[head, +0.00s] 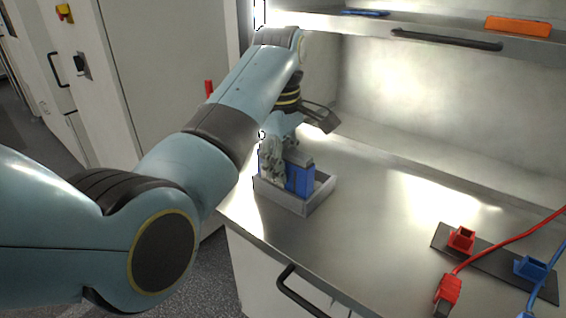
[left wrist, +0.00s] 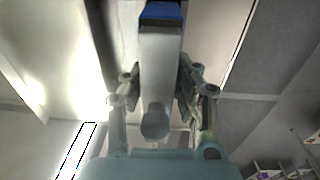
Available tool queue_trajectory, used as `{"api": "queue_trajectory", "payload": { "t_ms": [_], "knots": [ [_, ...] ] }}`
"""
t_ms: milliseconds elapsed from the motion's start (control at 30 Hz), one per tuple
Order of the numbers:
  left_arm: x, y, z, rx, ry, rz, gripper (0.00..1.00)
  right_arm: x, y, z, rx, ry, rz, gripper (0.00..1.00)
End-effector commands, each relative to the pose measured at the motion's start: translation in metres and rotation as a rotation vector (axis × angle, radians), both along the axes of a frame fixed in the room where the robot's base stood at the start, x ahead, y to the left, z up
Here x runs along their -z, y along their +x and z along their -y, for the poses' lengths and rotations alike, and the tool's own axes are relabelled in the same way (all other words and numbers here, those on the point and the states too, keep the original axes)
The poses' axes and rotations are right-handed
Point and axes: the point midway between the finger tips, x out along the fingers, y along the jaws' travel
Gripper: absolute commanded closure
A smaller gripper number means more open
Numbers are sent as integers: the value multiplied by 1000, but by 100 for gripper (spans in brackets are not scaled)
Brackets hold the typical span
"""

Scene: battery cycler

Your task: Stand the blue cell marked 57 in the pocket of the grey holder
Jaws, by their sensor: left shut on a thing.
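My left gripper (head: 274,158) reaches down over a grey open-topped box (head: 310,203) on the steel worktop. Blue cells (head: 299,179) show in or just above the box, beside the fingers; one has a grey top. In the left wrist view my left gripper (left wrist: 158,95) is shut on a grey piece with a blue end (left wrist: 161,12), which looks like a cell. No number can be read, so I cannot tell which cell is 57. The fingers and arm hide part of the box, and I cannot tell if the held cell touches its floor. My right gripper is out of view.
A dark plate (head: 488,263) at the right carries a red socket (head: 462,239) and a blue socket (head: 530,267). A red plug (head: 448,293) with its cable lies in front. An orange object (head: 518,26) is on the upper ledge. The worktop's middle is clear.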

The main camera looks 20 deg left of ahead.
Motion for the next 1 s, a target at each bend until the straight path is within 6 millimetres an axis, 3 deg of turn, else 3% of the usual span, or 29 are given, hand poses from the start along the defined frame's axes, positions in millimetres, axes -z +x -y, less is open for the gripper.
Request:
{"api": "queue_trajectory", "payload": {
  "t_ms": [400, 433, 600, 1000],
  "knots": [
    [3, 1, 0, 0, 0, 2, 100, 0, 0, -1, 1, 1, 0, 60],
    [3, 1, 0, 0, 0, 2, 70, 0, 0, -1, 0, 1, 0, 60],
    [4, 0, 0, 0, 0, 1, 48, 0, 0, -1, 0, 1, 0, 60],
    [5, 0, 0, 0, 1, -2, 46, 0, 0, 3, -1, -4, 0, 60]
  ]
}}
